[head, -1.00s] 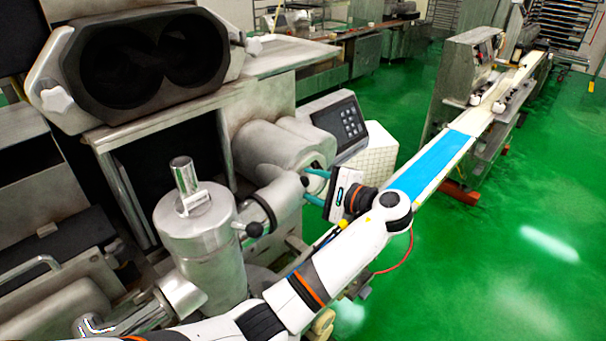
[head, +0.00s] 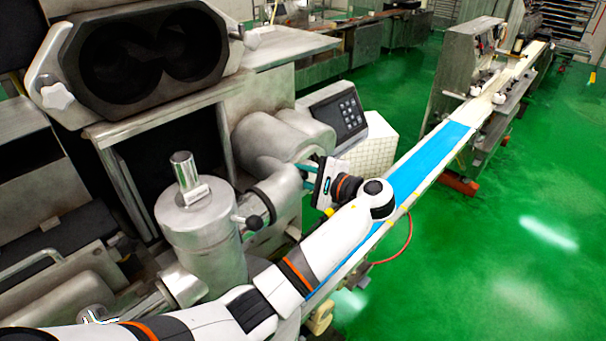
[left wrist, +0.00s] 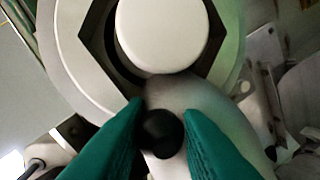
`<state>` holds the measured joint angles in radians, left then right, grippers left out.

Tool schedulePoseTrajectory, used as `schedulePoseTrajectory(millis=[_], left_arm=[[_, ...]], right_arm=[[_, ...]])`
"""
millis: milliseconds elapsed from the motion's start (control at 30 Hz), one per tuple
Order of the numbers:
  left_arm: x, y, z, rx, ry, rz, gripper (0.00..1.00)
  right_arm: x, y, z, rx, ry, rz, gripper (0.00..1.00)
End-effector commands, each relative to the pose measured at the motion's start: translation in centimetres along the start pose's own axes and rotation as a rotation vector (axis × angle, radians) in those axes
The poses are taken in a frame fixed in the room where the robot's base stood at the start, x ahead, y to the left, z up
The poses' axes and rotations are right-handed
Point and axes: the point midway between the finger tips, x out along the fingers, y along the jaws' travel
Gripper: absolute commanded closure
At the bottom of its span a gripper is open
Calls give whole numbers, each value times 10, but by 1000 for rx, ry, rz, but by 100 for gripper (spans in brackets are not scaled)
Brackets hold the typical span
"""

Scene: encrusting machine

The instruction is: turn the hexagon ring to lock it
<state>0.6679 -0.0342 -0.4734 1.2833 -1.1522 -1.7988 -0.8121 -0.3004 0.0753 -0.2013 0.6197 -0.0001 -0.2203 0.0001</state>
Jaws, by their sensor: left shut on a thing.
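The hexagon ring (left wrist: 68,62) is a pale metal ring with a dark six-sided opening, large at the top of the left wrist view. A rounded white part (left wrist: 163,32) fills much of the opening. A black round knob (left wrist: 162,134) shows below the ring, between the teal fingers of my left gripper (left wrist: 163,115). My left gripper is shut on this knob, which looks to belong to the ring. In the head view the left gripper (head: 305,171) is at the machine's front outlet, and its body hides most of the ring. My right gripper is not in view.
A metal cylinder (head: 200,235) with a side pipe and another black knob (head: 254,223) stands left of the gripper. A keypad panel (head: 340,115) is just behind it. A blue conveyor belt (head: 430,160) runs back to the right. Green floor lies open at right.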

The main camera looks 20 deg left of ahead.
Motion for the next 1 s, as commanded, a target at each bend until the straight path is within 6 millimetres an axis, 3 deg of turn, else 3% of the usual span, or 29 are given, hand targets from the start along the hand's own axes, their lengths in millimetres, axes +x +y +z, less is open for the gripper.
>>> schedulePoseTrajectory(millis=[433, 867, 900, 1000], left_arm=[[5, -29, 6, -427, -85, 32, 100], [5, -28, 4, -486, -96, 36, 100], [5, -28, 4, -486, -96, 36, 72], [5, -27, 4, -486, -96, 36, 56]], right_arm=[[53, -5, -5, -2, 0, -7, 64], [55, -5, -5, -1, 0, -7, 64], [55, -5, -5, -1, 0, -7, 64], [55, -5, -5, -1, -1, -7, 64]])
